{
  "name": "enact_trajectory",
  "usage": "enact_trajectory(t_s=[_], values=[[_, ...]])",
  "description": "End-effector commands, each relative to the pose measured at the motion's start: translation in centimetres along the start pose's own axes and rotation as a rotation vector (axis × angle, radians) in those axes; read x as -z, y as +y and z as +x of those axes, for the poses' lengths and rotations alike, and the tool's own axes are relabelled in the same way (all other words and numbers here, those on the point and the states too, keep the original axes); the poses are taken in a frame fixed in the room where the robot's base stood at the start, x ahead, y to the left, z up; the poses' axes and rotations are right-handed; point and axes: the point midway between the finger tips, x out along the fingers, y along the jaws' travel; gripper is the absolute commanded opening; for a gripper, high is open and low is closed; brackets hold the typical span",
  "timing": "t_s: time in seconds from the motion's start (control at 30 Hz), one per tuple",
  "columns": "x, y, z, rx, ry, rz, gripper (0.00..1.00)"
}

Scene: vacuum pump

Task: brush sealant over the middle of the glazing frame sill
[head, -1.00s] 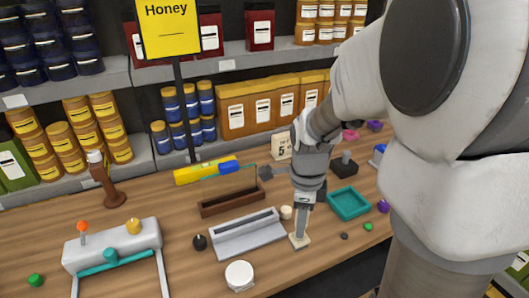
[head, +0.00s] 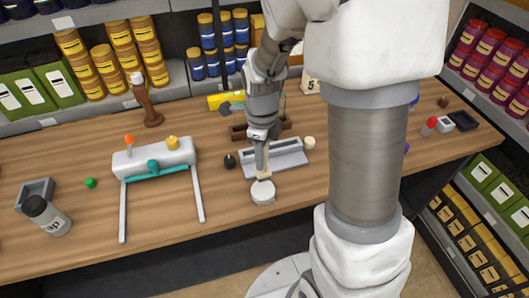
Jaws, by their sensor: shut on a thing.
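The grey frame with a wide front ledge (head: 288,160), which looks like the glazing frame with its sill, lies on the bench in the middle of the head view. My gripper (head: 262,137) is above its left-middle part, pointing down. It is shut on a brush with a flat grey handle and a pale, wide tip (head: 263,173). The tip overlaps the front edge of the ledge; whether it touches cannot be told. My gripper and the brush hide part of the frame. No sealant can be made out on the ledge.
A round white tub (head: 263,192) stands just in front of the brush tip. A black knob (head: 229,161) is left of the frame, a cream cylinder (head: 309,142) right. A brown wooden trough (head: 240,131) lies behind. A white-and-teal device (head: 160,160) stands left, with bare bench between.

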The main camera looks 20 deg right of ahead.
Motion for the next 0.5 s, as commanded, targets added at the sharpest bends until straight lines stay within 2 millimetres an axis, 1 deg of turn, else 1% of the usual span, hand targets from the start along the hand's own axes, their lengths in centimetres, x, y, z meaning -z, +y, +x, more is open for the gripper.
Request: enact_trajectory(t_s=[0.03, 0.3, 0.5], values=[[0.0, 0.0, 0.6, -0.001, 0.001, 0.0, 0.0], [0.1, 0.0, 3.4, -0.001, 0.001, -0.001, 0.0], [0.0, 0.0, 5.2, -0.001, 0.0, -0.001, 0.0]])
